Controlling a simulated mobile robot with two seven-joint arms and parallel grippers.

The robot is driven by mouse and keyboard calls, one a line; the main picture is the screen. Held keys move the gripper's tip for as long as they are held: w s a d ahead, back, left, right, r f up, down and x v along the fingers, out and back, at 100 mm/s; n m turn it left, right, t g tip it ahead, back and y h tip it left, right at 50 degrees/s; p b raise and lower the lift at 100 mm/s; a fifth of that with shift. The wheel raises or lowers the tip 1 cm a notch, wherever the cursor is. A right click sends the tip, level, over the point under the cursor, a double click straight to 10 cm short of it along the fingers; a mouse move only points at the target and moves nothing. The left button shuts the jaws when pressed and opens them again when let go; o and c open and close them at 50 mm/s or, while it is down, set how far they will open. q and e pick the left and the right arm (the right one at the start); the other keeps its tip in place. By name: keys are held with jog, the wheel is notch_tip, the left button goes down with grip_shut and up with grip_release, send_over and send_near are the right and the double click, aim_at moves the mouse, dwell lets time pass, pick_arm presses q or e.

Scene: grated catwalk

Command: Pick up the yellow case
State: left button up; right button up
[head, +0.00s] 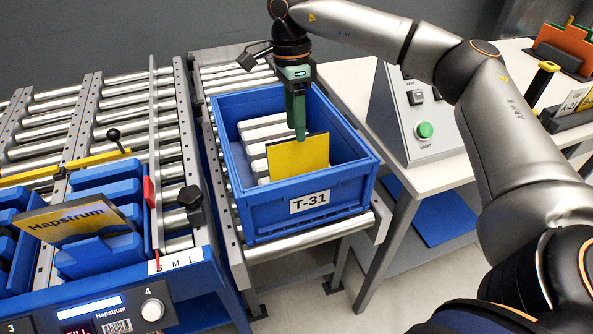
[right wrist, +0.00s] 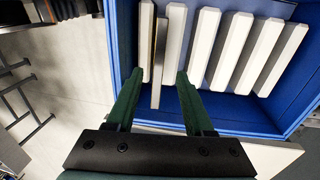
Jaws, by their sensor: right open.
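A yellow case (head: 298,157) stands upright among the white slats inside the blue bin labelled T-31 (head: 255,213). In the right wrist view the yellow case (right wrist: 158,60) shows edge-on as a thin upright strip. My right gripper (head: 299,136) points down over the bin, right at the case's top edge in the head view. In the right wrist view the green fingers of my right gripper (right wrist: 159,74) are apart, one on each side of the case's line. I cannot tell whether they touch it. My left gripper is not in view.
A yellow Hapstrum case (head: 72,221) leans in a blue slotted rack (head: 100,245) at the left. A panel with a green button (head: 425,130) stands on the table (head: 345,80) right of the bin. Roller conveyors (head: 60,100) fill the left. The bin's walls surround the case.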

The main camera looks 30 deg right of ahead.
aim_at(299, 158)
jog(key=f, duration=0.3)
jog(key=s+f, duration=0.1)
jog(key=f, duration=0.5)
jog(key=shift+s, duration=0.25)
jog(key=shift+c, duration=0.3)
grip_shut()
jog(key=shift+r, duration=0.1)
